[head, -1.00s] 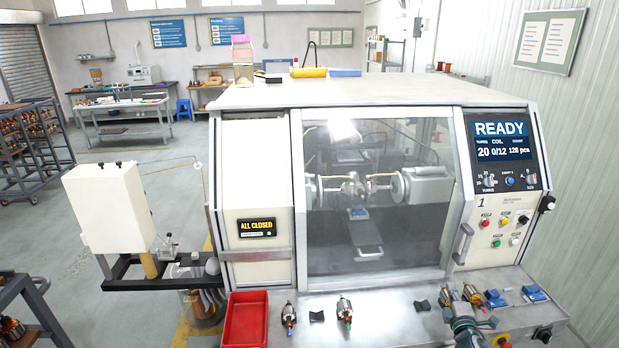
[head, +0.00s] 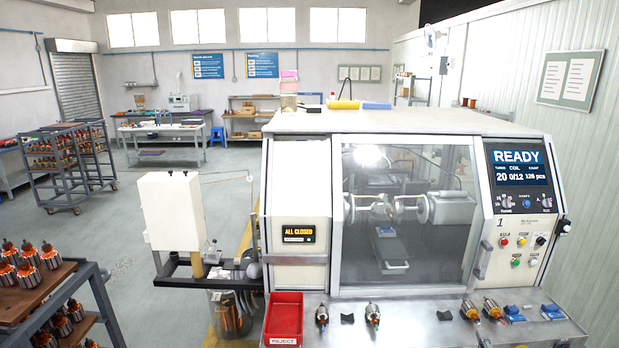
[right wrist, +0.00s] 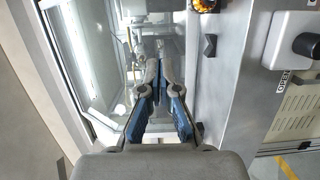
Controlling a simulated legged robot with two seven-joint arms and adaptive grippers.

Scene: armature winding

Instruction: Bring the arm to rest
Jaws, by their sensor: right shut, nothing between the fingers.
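My right gripper (right wrist: 161,72) shows in the right wrist view, with its blue-grey fingers together and nothing between them. Beyond its tips are the machine's front and metal ledge. In the head view I cannot make the gripper out clearly. My left gripper is in neither current view. The winding machine (head: 375,122) stands ahead with its clear door (head: 400,265) closed. Its screen (head: 518,166) reads READY, 20, 0/12 and 128 pcs, and a smaller sign (head: 298,232) reads ALL CLOSED.
The ledge (head: 425,335) holds a red REJECT bin (head: 284,312), several armatures (head: 372,316) and blue blocks (head: 552,312). A cream box unit (head: 172,212) stands left of the machine. A cart (head: 25,305) with armatures is at the lower left. Open floor (head: 110,225) lies beyond.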

